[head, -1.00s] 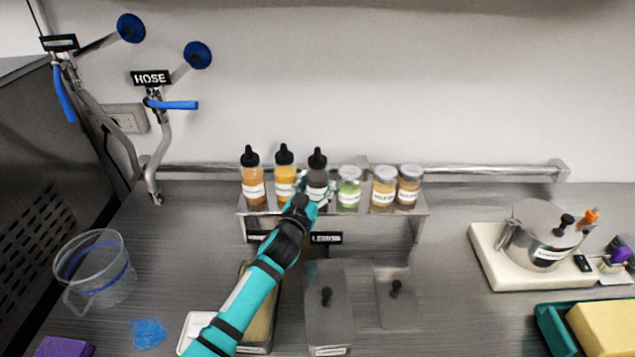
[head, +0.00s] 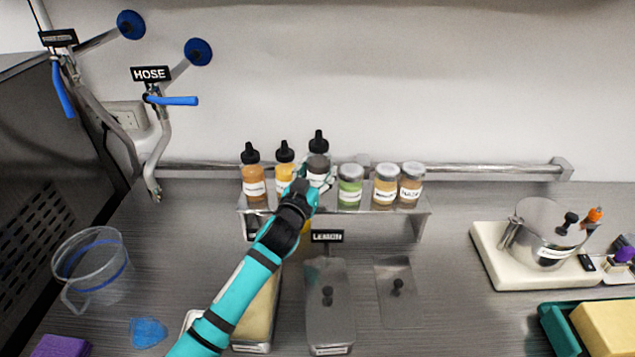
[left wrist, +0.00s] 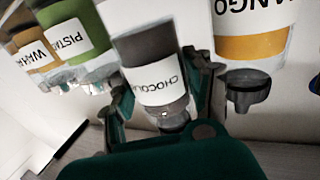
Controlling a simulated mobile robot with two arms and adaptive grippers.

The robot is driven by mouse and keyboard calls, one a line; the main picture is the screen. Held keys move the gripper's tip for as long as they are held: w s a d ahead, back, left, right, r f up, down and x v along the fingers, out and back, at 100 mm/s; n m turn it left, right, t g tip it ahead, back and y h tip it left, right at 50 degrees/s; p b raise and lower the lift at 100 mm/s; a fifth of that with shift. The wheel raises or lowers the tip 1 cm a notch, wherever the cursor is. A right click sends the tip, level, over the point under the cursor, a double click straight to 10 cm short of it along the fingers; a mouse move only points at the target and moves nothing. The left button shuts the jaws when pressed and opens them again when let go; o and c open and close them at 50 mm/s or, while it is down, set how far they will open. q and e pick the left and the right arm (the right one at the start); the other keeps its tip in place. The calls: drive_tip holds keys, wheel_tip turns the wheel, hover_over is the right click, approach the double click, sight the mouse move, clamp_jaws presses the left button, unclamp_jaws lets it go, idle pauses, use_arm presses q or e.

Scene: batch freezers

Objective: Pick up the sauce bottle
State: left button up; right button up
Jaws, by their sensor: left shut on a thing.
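The dark sauce bottle (head: 318,160) with a black nozzle cap is held by my left gripper (head: 318,183) above the steel rack. In the left wrist view the bottle (left wrist: 150,48) shows a white label reading "CHOCO...", between the two green fingers. Its cap stands higher than those of the neighbouring bottles. An orange bottle (head: 253,174) and a yellow bottle (head: 285,156), labelled "...ANGO" in the left wrist view (left wrist: 253,45), stand to its left on the rack. My right gripper is not in view.
The rack (head: 417,222) also holds green (head: 350,182), yellow (head: 386,178) and tan (head: 411,183) lidded jars to the right. In front are lidded steel pans (head: 328,325). A clear jug (head: 90,270) stands left; a metal pot (head: 545,240) stands right. The wall is close behind.

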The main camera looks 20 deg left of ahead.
use_arm(q)
drive_tip(key=s+d+r+b, duration=0.1)
drive_tip(key=s+d+b, duration=0.2)
drive_tip(key=s, duration=1.1)
drive_tip(key=shift+s+d, duration=0.2)
drive_tip(key=shift+d, duration=0.9)
